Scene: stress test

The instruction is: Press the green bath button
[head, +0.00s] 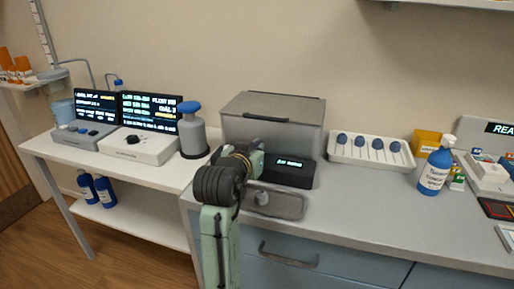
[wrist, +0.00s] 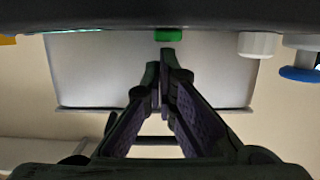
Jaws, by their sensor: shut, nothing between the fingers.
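The green button (wrist: 168,35) shows in the wrist view at the top centre, against the dark band across the top edge. My gripper (wrist: 160,66) is shut and empty, its fingertips together just below the button in the picture. A narrow gap shows between them and the button, so I see no contact. In the head view the bath is a grey lidded box (head: 273,118) with a black display unit (head: 289,171) at its front. My arm stands before its left part, and the button is hidden there.
A blue bottle (head: 434,170) is further right.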

